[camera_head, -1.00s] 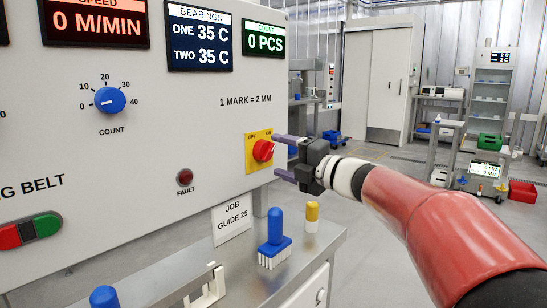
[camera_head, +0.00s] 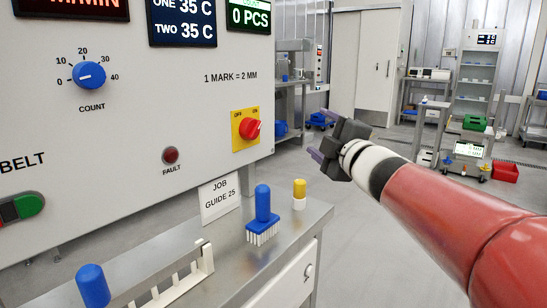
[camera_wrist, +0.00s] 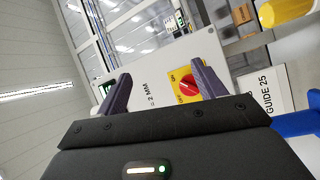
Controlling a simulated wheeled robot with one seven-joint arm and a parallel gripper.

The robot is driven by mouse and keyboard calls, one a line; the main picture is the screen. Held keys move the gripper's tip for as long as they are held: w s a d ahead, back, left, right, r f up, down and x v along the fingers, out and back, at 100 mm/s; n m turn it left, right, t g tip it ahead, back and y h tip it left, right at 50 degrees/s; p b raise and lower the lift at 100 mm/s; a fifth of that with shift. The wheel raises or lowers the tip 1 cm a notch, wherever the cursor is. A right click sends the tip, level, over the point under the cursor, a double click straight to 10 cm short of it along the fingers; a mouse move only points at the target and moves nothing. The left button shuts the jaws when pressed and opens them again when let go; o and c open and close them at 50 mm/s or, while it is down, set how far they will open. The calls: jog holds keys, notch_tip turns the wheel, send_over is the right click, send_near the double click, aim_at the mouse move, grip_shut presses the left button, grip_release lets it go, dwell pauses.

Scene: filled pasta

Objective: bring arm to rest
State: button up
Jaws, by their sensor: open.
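My gripper (camera_head: 319,149) is to the right of the machine panel, in free air, with its fingers pointing left toward the panel. In the wrist view its two purple-grey fingers (camera_wrist: 160,85) are spread apart with nothing between them. The red rotary switch (camera_head: 250,129) on its yellow OFF/ON plate (camera_head: 237,141) is left of the gripper, with a clear gap. In the wrist view the switch (camera_wrist: 188,87) shows beside the right finger, beyond it.
Below stands a steel bench (camera_head: 314,214) with a blue brush (camera_head: 263,212), a yellow-topped bottle (camera_head: 299,194), a white slotted rack (camera_head: 178,287) and a Job Guide 25 card (camera_head: 220,197). Open floor (camera_head: 370,240) lies right of the bench. Shelves and carts stand far behind.

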jog(key=s+d+f+m+g+h, duration=0.1)
jog(key=s+d+f+m+h, duration=0.55)
jog(key=m, duration=0.25)
jog(key=s+a+f+m+g, duration=0.2)
jog(key=s+f+m+g, duration=0.8)
jog(key=s+f, duration=1.1)
jog(key=shift+s+g+h, duration=0.35)
jog(key=shift+s+g, duration=0.25)
jog(key=shift+s, duration=0.35)
